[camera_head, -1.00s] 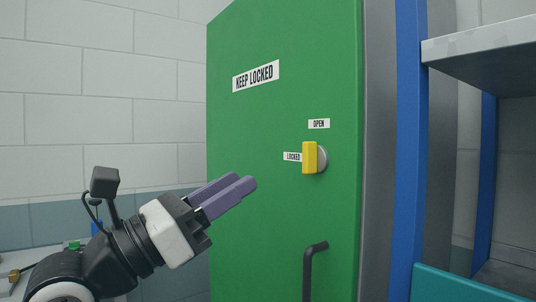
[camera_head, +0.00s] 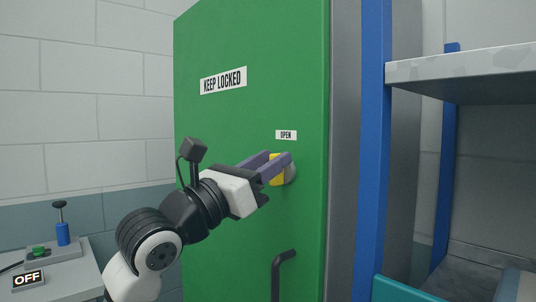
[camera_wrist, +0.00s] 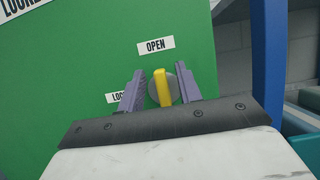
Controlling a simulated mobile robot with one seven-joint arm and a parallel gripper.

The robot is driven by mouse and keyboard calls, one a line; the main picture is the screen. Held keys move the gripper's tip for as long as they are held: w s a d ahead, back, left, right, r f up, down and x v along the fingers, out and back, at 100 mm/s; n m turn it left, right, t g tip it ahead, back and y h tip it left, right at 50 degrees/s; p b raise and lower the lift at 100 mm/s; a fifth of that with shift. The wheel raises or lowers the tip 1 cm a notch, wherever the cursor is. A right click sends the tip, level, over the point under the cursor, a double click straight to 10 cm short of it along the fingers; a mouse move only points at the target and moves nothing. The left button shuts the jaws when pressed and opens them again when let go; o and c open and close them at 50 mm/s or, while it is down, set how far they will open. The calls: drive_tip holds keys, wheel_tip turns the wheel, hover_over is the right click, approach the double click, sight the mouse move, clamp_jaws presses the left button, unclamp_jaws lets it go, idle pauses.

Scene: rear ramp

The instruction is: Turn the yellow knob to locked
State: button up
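The yellow knob (camera_wrist: 162,88) sits on a grey round base on the green door (camera_head: 225,130). In the wrist view its bar stands nearly upright, pointing toward the OPEN label (camera_wrist: 156,45). The LOCKED label (camera_wrist: 114,97) is to its left, partly hidden by a finger. In the head view the knob (camera_head: 277,168) is partly hidden by my fingers. My gripper (camera_wrist: 161,87) is open, with one purple finger on each side of the knob. Gaps show between the fingers and the yellow bar. The gripper also shows in the head view (camera_head: 273,162).
A black door handle (camera_head: 281,270) is below the knob. A blue post (camera_head: 371,150) and a grey shelf (camera_head: 460,70) stand to the right. A table with a blue plunger (camera_head: 63,233) and an OFF sign (camera_head: 28,279) is at lower left.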

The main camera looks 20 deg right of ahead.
drive_tip(key=shift+w+d+r, duration=0.1)
drive_tip(key=shift+d, duration=0.05)
drive_tip(key=shift+c, duration=0.2)
clamp_jaws()
